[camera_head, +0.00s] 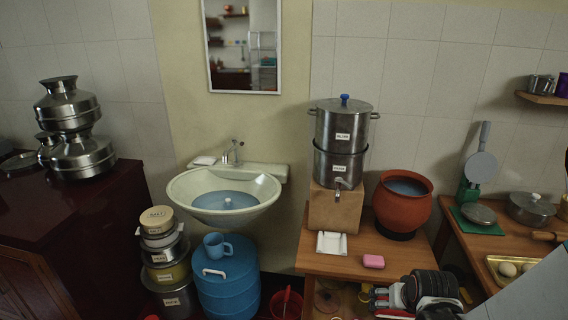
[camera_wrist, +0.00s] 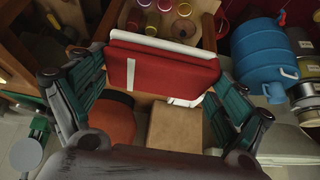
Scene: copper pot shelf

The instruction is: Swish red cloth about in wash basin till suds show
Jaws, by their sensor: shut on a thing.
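A red cloth (camera_wrist: 165,70) with a white edge, folded into a flat slab, lies between the fingers of my gripper (camera_wrist: 158,78) in the wrist view. The gripper is shut on it. In the head view my gripper (camera_head: 378,300) is at the bottom right, over the front of the wooden table, and the cloth is hard to make out there. The pale green wash basin (camera_head: 262,186) hangs on the wall left of centre, well to the left of my gripper. It holds bluish water with a small pale thing in the middle; no suds are clear.
The wooden table (camera_head: 332,262) bears a steel water filter (camera_head: 341,135) on a block, a clay pot (camera_head: 402,208), a white dish (camera_head: 331,242) and pink soap (camera_head: 373,261). A blue barrel (camera_head: 228,285) with a mug (camera_head: 217,246) stands under the basin, beside stacked tins (camera_head: 160,245).

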